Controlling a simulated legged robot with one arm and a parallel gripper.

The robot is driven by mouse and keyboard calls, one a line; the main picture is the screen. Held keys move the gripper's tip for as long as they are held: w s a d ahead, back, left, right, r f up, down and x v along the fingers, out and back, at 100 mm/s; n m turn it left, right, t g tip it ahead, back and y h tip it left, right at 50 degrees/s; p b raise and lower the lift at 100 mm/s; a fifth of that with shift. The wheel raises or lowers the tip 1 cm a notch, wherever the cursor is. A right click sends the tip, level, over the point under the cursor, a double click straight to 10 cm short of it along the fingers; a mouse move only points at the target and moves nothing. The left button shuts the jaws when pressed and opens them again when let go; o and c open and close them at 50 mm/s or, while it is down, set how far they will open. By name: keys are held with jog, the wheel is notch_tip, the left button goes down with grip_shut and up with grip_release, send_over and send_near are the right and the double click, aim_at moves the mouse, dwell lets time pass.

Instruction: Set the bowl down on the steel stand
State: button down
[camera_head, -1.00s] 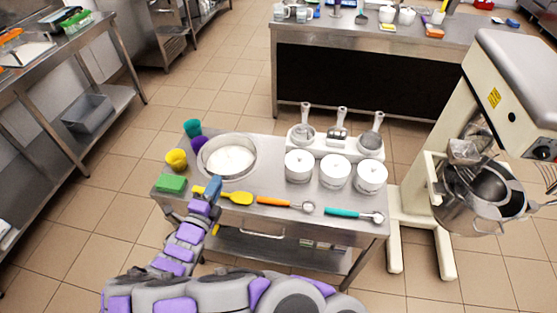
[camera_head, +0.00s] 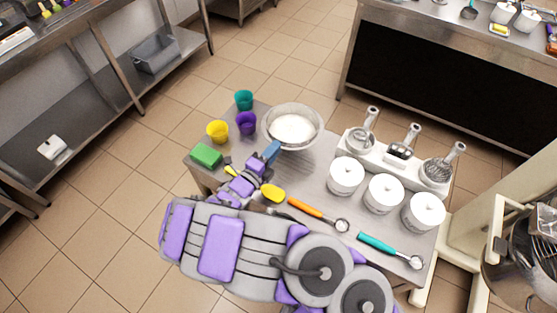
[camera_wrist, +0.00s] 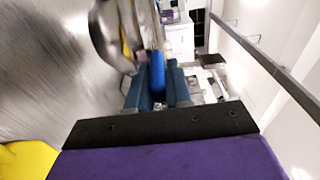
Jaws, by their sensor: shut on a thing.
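The round bowl (camera_head: 293,126) with white contents is upright at the back left of the steel stand (camera_head: 316,176). In the head view it overlaps the stand's back edge and appears raised; the gap under it cannot be judged. The exact grip on the rim is unclear.
Yellow (camera_head: 217,131), purple (camera_head: 246,123) and teal (camera_head: 244,99) cups and a green sponge (camera_head: 206,155) are at left. A yellow spoon (camera_head: 272,193), orange scoop (camera_head: 315,213) and teal scoop (camera_head: 388,249) line the front. White jars (camera_head: 385,193) and a utensil rack (camera_head: 392,157) fill the right.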

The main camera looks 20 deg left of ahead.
jog(key=shift+f, duration=0.45)
jog(key=f, duration=0.1)
jog(key=d+f+b, duration=0.1)
jog(key=f, duration=0.1)
jog(key=shift+f, duration=0.1)
jog(key=c, duration=1.3)
grip_release()
jog(key=shift+a, duration=0.25)
jog(key=shift+o, duration=1.3)
jog(key=shift+f, duration=0.1)
jog(key=shift+d, duration=0.2)
jog(key=s+a+p, duration=0.2)
jog(key=s+p, duration=0.1)
jog(key=s, duration=0.9)
